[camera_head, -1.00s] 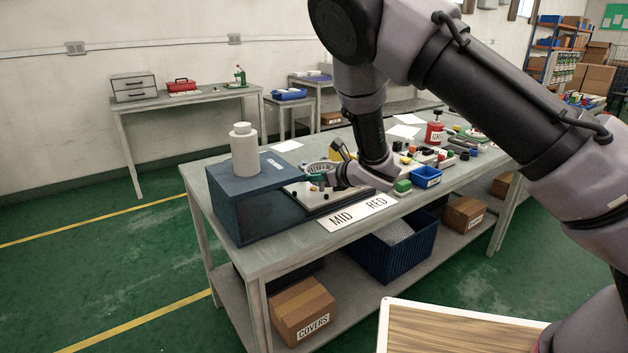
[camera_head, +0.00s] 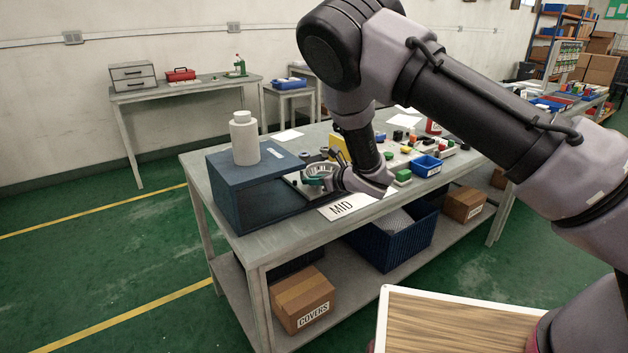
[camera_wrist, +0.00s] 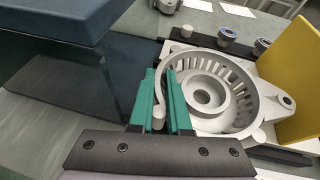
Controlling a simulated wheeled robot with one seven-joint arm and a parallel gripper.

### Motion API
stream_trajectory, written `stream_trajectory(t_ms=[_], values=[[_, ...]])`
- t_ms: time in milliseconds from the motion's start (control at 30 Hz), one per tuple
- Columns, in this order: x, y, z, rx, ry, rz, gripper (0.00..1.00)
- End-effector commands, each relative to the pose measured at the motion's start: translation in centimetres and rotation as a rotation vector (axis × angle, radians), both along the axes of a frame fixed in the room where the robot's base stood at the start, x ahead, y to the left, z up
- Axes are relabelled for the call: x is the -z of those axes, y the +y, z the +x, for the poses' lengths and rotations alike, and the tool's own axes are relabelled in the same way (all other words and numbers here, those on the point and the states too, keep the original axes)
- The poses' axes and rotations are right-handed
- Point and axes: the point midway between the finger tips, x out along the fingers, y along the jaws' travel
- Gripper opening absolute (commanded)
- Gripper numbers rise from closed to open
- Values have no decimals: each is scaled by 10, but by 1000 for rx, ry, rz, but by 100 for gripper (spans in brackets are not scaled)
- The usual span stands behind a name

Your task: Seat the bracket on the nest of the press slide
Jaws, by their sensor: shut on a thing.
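The bracket is a round light-grey alternator housing with a slotted inner ring (camera_wrist: 240,88) and a lug at its right. In the head view the bracket (camera_head: 321,169) is beside the open side of the blue press (camera_head: 232,207). The bracket lies over the light plate of the press slide (camera_wrist: 180,47). The nest is hidden beneath it, and I cannot tell whether the bracket touches it.
The press body (camera_wrist: 50,25) is close at the left of my fingers. A yellow block (camera_wrist: 292,75) stands right behind the bracket, with several round posts nearby. A blue bin (camera_head: 426,167) stands to the right.

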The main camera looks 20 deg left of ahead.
Motion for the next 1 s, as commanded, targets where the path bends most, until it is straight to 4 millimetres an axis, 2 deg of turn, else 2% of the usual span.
stream_trajectory(t_ms=[700,1000], values=[[2,40,33,-2,3,-3,0],[8,43,37,1,4,-3,0]])
